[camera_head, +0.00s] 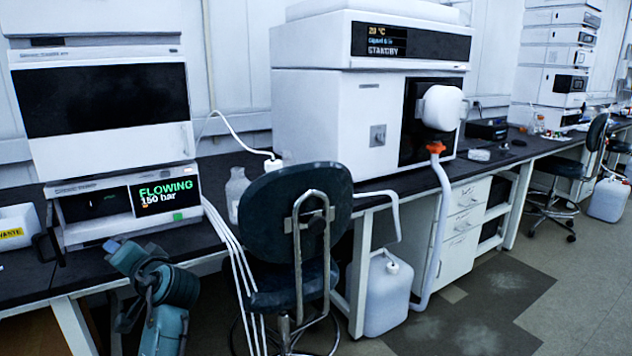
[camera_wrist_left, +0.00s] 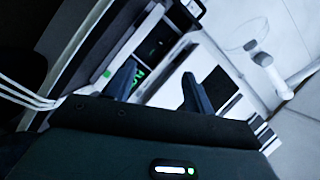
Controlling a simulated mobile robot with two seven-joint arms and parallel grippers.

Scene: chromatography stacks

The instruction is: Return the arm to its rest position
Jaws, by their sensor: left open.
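My left arm, in teal, shows at the lower left of the head view, in front of the bench edge; its fingertips cannot be made out there. In the left wrist view, my left gripper (camera_wrist_left: 158,88) has its two dark fingers apart with nothing held between them. Beyond them, tilted in that view, is the chromatography stack with its small green-lit display. In the head view this stack (camera_head: 110,145) stands at the left, and its display (camera_head: 158,196) reads "FLOWING 150 bar". My right gripper is in neither view.
A dark chair (camera_head: 295,225) stands close to the right of my arm, with white tubes hanging beside it. The dark bench (camera_head: 200,240) runs along the wall. A white waste box (camera_head: 15,228) sits at far left, and a white jug (camera_head: 388,297) stands on the floor.

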